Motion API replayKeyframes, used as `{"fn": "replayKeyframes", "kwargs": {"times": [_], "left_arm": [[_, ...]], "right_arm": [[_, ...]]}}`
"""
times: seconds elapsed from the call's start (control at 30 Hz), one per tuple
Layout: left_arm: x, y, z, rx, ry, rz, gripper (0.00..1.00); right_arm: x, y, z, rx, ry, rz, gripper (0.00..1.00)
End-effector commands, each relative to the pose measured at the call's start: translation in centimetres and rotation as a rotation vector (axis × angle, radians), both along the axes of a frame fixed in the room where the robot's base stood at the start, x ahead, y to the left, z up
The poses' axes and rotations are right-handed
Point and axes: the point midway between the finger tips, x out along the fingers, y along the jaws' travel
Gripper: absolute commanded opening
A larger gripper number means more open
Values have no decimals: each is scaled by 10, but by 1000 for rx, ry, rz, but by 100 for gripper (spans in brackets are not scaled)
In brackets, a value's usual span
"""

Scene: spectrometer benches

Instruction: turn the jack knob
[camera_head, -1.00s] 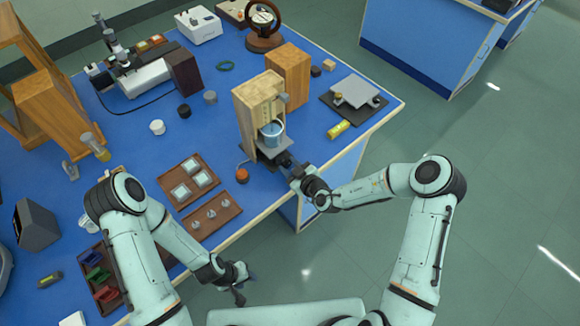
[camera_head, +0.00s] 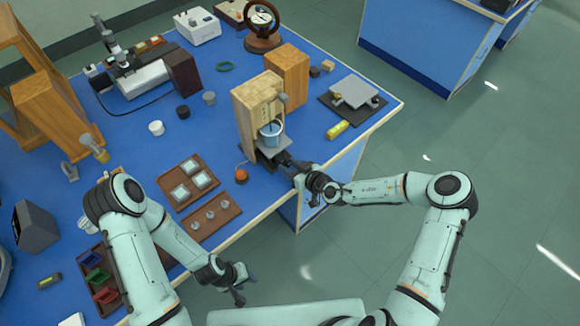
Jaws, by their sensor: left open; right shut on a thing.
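A wooden stand (camera_head: 242,114) stands near the front edge of the blue bench, with a blue cup (camera_head: 271,131) on a grey platform (camera_head: 275,147). Under the platform is a dark jack (camera_head: 266,157). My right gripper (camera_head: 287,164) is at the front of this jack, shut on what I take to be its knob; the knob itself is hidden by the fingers. My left gripper (camera_head: 245,287) is open and empty, low in front of the bench, away from the jack.
An orange-topped round piece (camera_head: 241,176) sits left of the jack. Brown trays (camera_head: 214,229) with small parts lie further left. A yellow cylinder (camera_head: 337,130) and a black plate with a grey platform (camera_head: 354,91) are to the right. Floor in front is clear.

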Motion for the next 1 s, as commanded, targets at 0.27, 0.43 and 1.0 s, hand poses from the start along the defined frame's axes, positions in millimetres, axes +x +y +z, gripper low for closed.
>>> {"fn": "replayKeyframes", "kwargs": {"times": [0.27,0.43,1.0], "left_arm": [[0,0,0,0,0,0,43],[0,0,0,0,0,0,43],[-16,0,-13,0,19,0,43]], "right_arm": [[0,0,1,0,-2,-1,48],[0,0,0,-1,-2,-1,48],[-63,-52,31,-4,0,-4,48]]}}
